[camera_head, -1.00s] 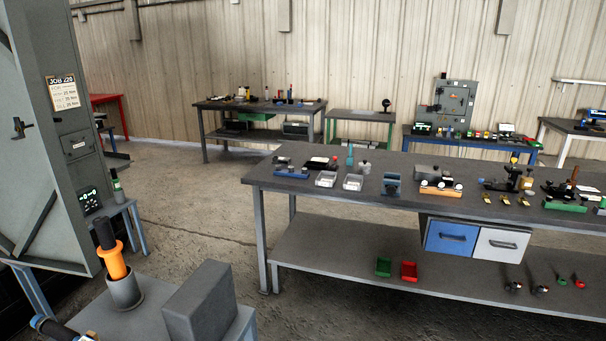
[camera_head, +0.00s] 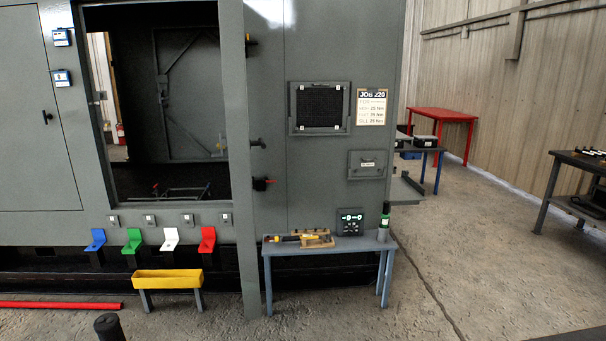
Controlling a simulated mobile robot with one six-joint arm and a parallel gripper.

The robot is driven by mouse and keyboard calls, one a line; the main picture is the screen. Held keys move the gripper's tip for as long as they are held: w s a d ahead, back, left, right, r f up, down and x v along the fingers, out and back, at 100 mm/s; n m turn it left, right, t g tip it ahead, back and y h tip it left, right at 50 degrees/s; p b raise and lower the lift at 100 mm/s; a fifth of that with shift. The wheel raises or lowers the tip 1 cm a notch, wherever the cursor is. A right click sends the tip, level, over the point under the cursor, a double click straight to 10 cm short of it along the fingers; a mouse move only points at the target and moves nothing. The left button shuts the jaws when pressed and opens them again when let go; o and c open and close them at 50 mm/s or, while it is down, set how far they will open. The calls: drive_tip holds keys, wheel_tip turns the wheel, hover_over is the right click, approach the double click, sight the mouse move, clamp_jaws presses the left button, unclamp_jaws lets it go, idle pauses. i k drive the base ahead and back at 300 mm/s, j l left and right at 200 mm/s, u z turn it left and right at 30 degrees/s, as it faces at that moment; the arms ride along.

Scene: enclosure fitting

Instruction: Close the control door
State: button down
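A large grey enclosure (camera_head: 270,110) fills the left and middle of the view. It has a wide open doorway, and through it a grey braced door-like panel (camera_head: 190,95) shows at the back. I cannot tell whether this panel is the control door. To the left of the opening, a tall grey door (camera_head: 25,150) with a black handle lies flush with the front and looks closed. A small hatch (camera_head: 367,164) with a label sits on the right front panel and looks closed. No part is marked as the control door. My gripper is not in view.
Floor at the right (camera_head: 470,260) is clear.

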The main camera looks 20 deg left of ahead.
sight(231, 13)
drive_tip(key=i+l+u, duration=0.1)
drive_tip(key=i+u, duration=0.3)
drive_tip(key=i+l+u, duration=0.25)
drive_tip(key=i+u, duration=0.2)
drive_tip(key=i+l+u, duration=0.6)
drive_tip(key=l+u, duration=0.2)
drive_tip(key=i+l+z, duration=0.25)
drive_tip(key=i+l, duration=0.2)
drive_tip(key=i, duration=0.2)
